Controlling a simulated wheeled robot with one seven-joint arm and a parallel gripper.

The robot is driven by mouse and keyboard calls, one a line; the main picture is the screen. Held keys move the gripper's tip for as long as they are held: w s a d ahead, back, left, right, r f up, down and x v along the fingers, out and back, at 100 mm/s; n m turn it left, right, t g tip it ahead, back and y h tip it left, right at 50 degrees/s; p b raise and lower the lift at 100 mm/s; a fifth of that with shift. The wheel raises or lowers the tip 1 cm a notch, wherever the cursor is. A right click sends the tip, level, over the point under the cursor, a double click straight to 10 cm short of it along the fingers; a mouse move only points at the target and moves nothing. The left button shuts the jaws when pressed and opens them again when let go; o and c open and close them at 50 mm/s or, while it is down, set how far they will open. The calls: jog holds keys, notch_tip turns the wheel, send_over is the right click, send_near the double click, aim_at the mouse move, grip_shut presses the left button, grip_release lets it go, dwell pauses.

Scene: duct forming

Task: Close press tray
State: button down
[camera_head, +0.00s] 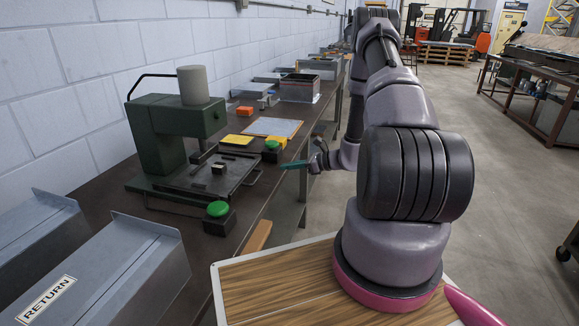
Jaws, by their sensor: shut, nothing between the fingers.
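A dark green press (165,130) with a beige cylinder on top stands on the long bench by the wall. Its dark flat tray (232,180) reaches out in front of the press toward the bench's front edge. A small metal block (218,168) sits on the tray. My gripper (284,166) is shut and empty, just to the right of the tray's front end and apart from it. It points left at the bench edge. How far the tray sits out of the press cannot be told exactly.
Green buttons on black boxes stand at the front edge, one near (218,209) and one far (272,145). A grey RETURN bin (130,260) stands in the near left.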

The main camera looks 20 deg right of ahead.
aim_at(256, 164)
jog(key=x, duration=0.5)
jog(key=r+x, duration=0.1)
jog(key=x, duration=0.2)
jog(key=shift+a, duration=0.1)
jog(key=shift+w+a, duration=0.45)
jog(key=shift+a, duration=0.05)
jog(key=shift+a, duration=0.1)
jog(key=w+a, duration=0.2)
jog(key=a, duration=0.1)
jog(key=shift+w, duration=0.1)
jog(key=shift+w+a, duration=0.1)
jog(key=shift+a, duration=0.05)
